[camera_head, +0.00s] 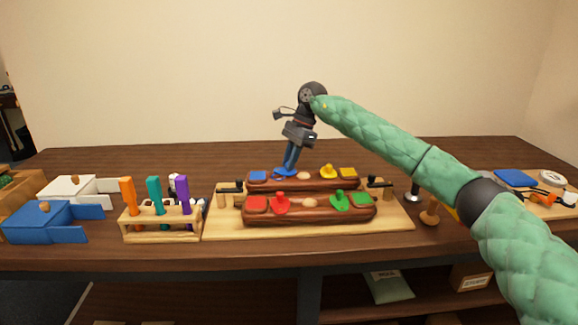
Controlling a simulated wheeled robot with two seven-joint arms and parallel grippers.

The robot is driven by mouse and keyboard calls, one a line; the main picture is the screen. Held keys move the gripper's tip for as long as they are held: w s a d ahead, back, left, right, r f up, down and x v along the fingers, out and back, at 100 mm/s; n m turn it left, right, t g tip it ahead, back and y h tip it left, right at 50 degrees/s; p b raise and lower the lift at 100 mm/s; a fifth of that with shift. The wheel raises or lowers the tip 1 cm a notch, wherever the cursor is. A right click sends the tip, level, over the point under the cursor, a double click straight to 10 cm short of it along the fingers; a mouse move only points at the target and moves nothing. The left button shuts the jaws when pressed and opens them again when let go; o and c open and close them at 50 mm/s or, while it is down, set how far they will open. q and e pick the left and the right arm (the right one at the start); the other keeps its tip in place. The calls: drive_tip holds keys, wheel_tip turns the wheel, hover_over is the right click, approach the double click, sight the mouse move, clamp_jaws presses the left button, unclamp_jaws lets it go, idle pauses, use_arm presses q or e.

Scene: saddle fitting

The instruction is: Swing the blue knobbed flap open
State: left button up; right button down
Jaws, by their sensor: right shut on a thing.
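The blue knobbed flap (285,174) is on the left half of the rear brown saddle block (310,183), beside a blue square patch (259,176). My right gripper (287,167) points down from above with its fingers at the flap's knob and is shut on it. The fingers hide most of the knob, and I cannot tell how far the flap is turned. My left gripper is not in view.
The front block (310,214) carries red (280,203) and green (341,201) knobbed parts; a yellow one (328,171) sits on the rear block. Black-handled clamps (231,187) flank the blocks. A rack of coloured handles (160,222) and a blue box (45,221) stand left.

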drive_tip(key=n, duration=0.1)
drive_tip(key=w+n, duration=0.1)
drive_tip(key=shift+n+g+h+b, duration=0.3)
drive_tip(key=shift+n+g+b, duration=0.1)
drive_tip(key=shift+w+a+n+g+h+b, duration=0.1)
drive_tip(key=shift+w+n+g+h+b, duration=0.2)
drive_tip(key=shift+n, duration=0.75)
drive_tip(key=shift+w+n+g+h+b, duration=0.1)
drive_tip(key=shift+w+n+g+h, duration=0.25)
drive_tip(key=shift+n, duration=0.7)
drive_tip(key=c, duration=1.4)
unclamp_jaws()
drive_tip(key=shift+o, duration=0.2)
drive_tip(key=v, duration=0.7)
drive_tip(key=shift+r, duration=0.4)
drive_tip(key=shift+w, duration=0.15)
